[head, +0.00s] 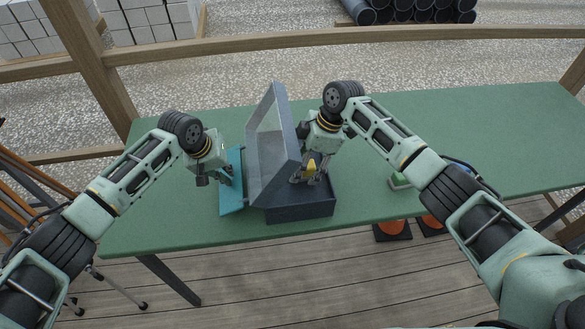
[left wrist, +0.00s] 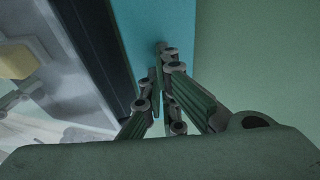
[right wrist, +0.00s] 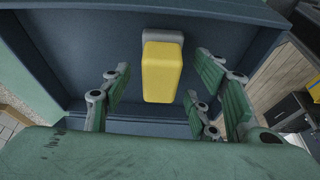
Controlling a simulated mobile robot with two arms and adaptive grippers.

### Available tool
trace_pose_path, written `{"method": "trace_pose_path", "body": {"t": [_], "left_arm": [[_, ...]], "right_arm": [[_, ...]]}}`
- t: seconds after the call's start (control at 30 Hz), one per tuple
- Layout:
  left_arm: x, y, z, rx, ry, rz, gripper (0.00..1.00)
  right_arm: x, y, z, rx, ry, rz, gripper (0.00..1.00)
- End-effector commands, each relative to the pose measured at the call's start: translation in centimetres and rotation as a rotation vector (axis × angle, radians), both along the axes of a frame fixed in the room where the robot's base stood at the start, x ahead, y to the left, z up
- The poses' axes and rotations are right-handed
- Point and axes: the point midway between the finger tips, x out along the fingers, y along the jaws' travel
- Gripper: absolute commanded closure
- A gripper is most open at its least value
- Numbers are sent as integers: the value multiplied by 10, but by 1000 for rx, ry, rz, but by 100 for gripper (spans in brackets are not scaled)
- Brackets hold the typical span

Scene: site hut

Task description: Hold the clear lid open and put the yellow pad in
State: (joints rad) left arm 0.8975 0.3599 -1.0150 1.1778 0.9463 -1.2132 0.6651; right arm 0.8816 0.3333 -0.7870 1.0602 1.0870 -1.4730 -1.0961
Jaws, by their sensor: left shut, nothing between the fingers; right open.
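The dark blue-grey box (head: 300,211) stands near the table's front edge. Its clear lid (head: 268,145) stands steeply raised at the box's left side. The yellow pad (head: 311,165) is at the box opening; in the right wrist view the pad (right wrist: 162,72) lies within the box walls, with a grey piece at its far end. My right gripper (head: 309,180) is over the box, open, fingers (right wrist: 165,95) spread with gaps on both sides of the pad. My left gripper (head: 228,181) is shut and empty outside the lid, its fingertips (left wrist: 165,62) over a teal strip; contact with the lid is unclear.
The teal strip (head: 232,203) lies left of the box. A small green-and-white item (head: 399,182) lies to the right, partly behind my right arm. Orange cones (head: 392,228) stand on the deck below the table edge. The green table (head: 490,130) is clear at the right.

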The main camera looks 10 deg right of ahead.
Motion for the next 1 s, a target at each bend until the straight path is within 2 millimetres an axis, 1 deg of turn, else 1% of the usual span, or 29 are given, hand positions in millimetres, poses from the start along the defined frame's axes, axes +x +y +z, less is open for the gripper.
{"method": "trace_pose_path", "body": {"t": [0.1, 1.0], "left_arm": [[0, 0, 0, 0, 0, 0, 100], [0, 0, 0, 0, 0, 0, 100]], "right_arm": [[1, -4, 10, 0, -2, -1, 45], [1, -24, 80, 0, -2, -1, 45]]}}
